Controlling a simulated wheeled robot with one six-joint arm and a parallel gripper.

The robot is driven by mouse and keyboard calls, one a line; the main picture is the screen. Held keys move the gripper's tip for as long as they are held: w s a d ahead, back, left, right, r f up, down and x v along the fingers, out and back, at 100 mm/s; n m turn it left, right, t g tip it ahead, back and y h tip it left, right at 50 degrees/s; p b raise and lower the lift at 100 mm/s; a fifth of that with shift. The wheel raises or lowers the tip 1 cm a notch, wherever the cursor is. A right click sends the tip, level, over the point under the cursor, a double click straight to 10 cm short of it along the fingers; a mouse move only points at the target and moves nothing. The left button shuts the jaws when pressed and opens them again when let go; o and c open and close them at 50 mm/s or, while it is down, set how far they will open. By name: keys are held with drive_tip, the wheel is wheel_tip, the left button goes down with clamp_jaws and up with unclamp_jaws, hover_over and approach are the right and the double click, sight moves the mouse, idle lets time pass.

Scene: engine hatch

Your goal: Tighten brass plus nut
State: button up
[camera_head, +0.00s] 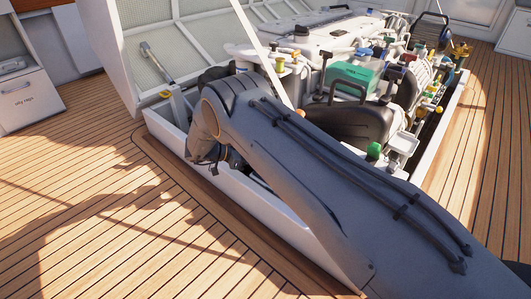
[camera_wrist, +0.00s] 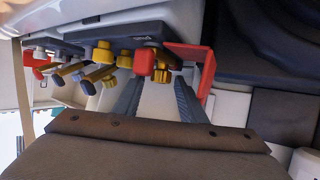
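My gripper (camera_wrist: 157,84) shows in the wrist view with its two dark ribbed fingers apart and nothing seen between them. A short brass fitting with a notched end (camera_wrist: 162,74) lies just beyond the fingertips, between their lines and apart from them as far as I can tell. It looks like the brass plus nut, but its shape is too small to be sure. A red knob (camera_wrist: 144,62) is right beside it on the left. In the head view my arm hides the gripper and this fitting.
A red bracket (camera_wrist: 207,66) stands close to the right finger. Several brass fittings with dark handles (camera_wrist: 98,73) are to the left. In the head view, the engine (camera_head: 355,75) fills the hatch, whose white rim (camera_head: 262,208) borders open wooden deck (camera_head: 110,220).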

drive_tip(key=shift+r+p, duration=0.1)
drive_tip(key=shift+p, duration=0.25)
